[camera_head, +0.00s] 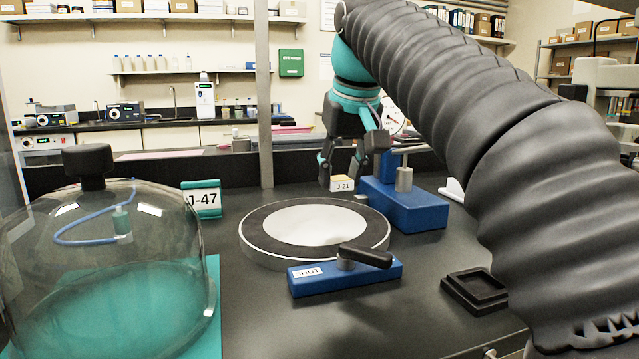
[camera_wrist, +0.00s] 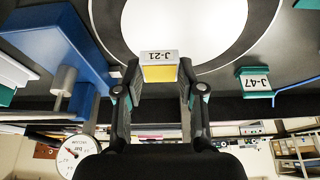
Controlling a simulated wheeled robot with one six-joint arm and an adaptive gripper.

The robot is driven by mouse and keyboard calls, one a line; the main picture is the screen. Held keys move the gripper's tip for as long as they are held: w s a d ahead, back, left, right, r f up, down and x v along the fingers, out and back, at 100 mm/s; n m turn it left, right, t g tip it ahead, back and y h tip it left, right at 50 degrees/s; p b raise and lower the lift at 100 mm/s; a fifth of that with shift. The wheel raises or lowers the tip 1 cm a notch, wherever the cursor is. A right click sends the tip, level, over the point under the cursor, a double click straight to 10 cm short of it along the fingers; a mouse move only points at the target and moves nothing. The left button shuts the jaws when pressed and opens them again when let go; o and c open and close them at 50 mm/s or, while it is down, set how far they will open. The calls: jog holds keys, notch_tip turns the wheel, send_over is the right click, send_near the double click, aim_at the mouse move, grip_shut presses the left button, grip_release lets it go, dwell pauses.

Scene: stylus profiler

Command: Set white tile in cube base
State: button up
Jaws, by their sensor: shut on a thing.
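My gripper (camera_head: 344,174) is shut on a small block labelled J-21 (camera_head: 343,184), with a white label face and a yellow face. It is held upright above the bench, behind the round plate and left of the blue stand. In the wrist view, the block (camera_wrist: 159,66) sits between the two fingertips (camera_wrist: 158,78). A black square base with a recess (camera_head: 474,291) lies on the bench at the right front, apart from the gripper, and its recess looks empty. I cannot tell for sure whether these are the white tile and the cube base.
A round plate with a white disc (camera_head: 315,222) fills the middle. A blue bar with a black lever (camera_head: 345,277) lies before it. A blue stand (camera_head: 405,203) is right, a J-47 sign (camera_head: 202,200) left. A glass dome (camera_head: 100,260) covers the front left.

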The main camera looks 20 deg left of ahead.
jog(key=d+r, duration=0.4)
jog(key=d, duration=0.3)
jog(key=shift+s+d+r+p, duration=0.25)
jog(key=shift+s+p, duration=0.1)
jog(key=shift+s, duration=0.05)
jog(key=shift+o, duration=0.6)
grip_shut()
